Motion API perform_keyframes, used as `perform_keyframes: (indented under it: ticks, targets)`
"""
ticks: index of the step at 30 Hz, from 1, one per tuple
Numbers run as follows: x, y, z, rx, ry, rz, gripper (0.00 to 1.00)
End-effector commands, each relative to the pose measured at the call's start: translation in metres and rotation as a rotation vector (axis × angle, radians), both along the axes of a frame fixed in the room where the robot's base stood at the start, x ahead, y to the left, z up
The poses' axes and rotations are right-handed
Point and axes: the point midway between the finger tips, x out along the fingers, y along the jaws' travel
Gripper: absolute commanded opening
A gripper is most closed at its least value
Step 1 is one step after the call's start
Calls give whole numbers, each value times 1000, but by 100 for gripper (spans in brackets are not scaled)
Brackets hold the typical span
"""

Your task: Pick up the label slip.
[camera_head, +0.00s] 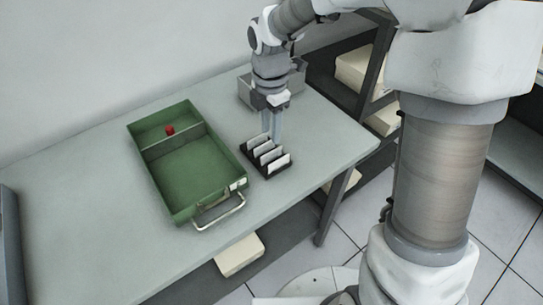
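Several thin white slips (279,163) stand upright in a small black rack (271,173) on the table; I cannot tell which of them is the label slip. My gripper (271,136) points straight down at the back end of the rack, with its fingertips close to the rearmost slips. The fingers look narrow and close together. I cannot tell whether they touch or hold a slip, and they partly hide the rear of the rack.
A green tray (242,173) with a divider, a red knob-like object (169,130) and a front metal handle (219,213) lies left of the rack. A grey box (245,92) stands behind my gripper. The grey table (80,220) is clear at front left.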

Motion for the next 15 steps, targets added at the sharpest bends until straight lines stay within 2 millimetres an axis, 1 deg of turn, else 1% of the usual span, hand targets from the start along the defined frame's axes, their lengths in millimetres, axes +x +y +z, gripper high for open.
perform_keyframes:
  ticks: [1, 3, 8, 10, 15]
  targets:
    - [-1, 0, -10, -1, 4, 1, 39]
    - [-1, 0, -17, -2, 2, 0, 39]
    - [0, 0, -26, -1, 1, -1, 39]
    - [0, -1, -33, -2, 2, -1, 39]
    - [0, -2, -60, -1, 4, -1, 39]
